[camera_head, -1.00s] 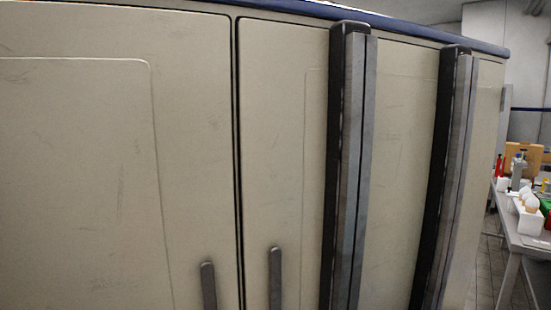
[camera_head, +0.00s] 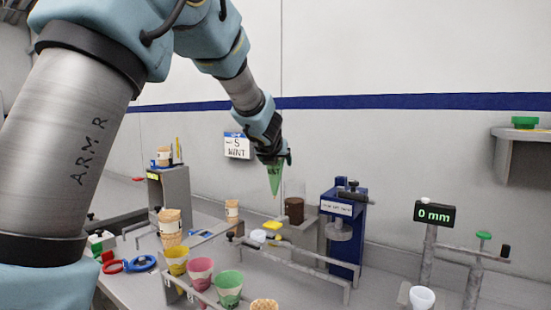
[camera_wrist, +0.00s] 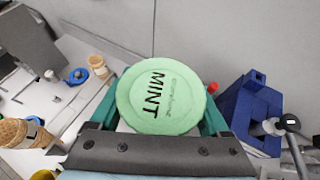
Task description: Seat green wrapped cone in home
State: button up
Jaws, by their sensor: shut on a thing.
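My gripper (camera_head: 272,152) is shut on a green wrapped cone (camera_head: 274,178), which hangs point down in the air above the bench. In the wrist view the cone's round green top (camera_wrist: 161,98), marked MINT, sits between the teal fingers of my gripper (camera_wrist: 160,118). Its lower part is hidden there. I cannot tell which place is its home. A sign reading S or 5 and MINT (camera_head: 236,146) hangs on the wall left of the cone.
A brown-filled clear container (camera_head: 294,209) and a blue press (camera_head: 343,225) stand right of the held cone. A metal rail (camera_head: 290,262) crosses the bench. Stacked waffle cones (camera_head: 170,225) stand at left. A 0 mm display (camera_head: 435,213) stands at right.

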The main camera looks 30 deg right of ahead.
jog(key=shift+s+a+f+n+y, duration=0.3)
jog(key=shift+s+a+f, duration=0.1)
jog(key=shift+s+a, duration=0.1)
jog(key=s+a+f+n+t+y, duration=0.1)
jog(key=s+a+f+n+y, duration=0.3)
jog(key=a+f, duration=0.3)
jog(key=s+a+f+n+y, duration=0.5)
jog(key=a+f, duration=0.2)
jog(key=a, duration=0.1)
jog(key=shift+n+t+y, duration=0.3)
jog(key=shift+t+y, duration=0.1)
jog(key=shift+r, duration=0.15)
